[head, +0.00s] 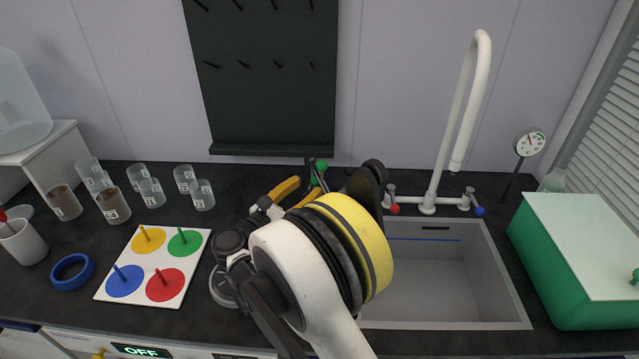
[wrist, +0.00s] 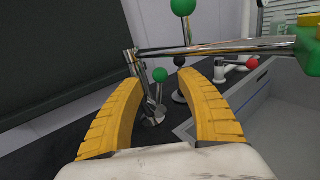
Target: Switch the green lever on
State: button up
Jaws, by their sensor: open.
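A small green ball knob (wrist: 160,74) on a metal stem shows in the wrist view, framed between my fingertips and beyond them. A shiny metal bar (wrist: 215,47) crosses above, with a green end piece (wrist: 311,38) at the right. Which green part is the lever is unclear.
The sink (head: 440,270) and white faucet (head: 428,205) with red and blue knobs lie to the right. A board with coloured discs (head: 198,270) lies left, with several labelled jars behind it. A dark panel (head: 265,80) rises behind. A green box (head: 570,270) stands far right.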

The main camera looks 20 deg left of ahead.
aim_at(314, 183)
jog(key=shift+b+x, duration=0.4)
jog(key=shift+x, duration=1.8)
grip_shut()
jog(key=shift+w+d+m, duration=0.1)
jog(key=shift+d+m, duration=0.15)
jog(key=shift+m, duration=0.05)
jog(key=d+m+g, duration=0.1)
jog(key=f+m+g+y+p, duration=0.1)
jog(key=m, duration=0.1)
jog(key=shift+w+d+f+y, duration=0.1)
jog(key=shift+w+d+y, duration=0.2)
jog(key=shift+d, duration=0.1)
grip_release()
jog(key=shift+s, duration=0.1)
jog(key=v, duration=1.2)
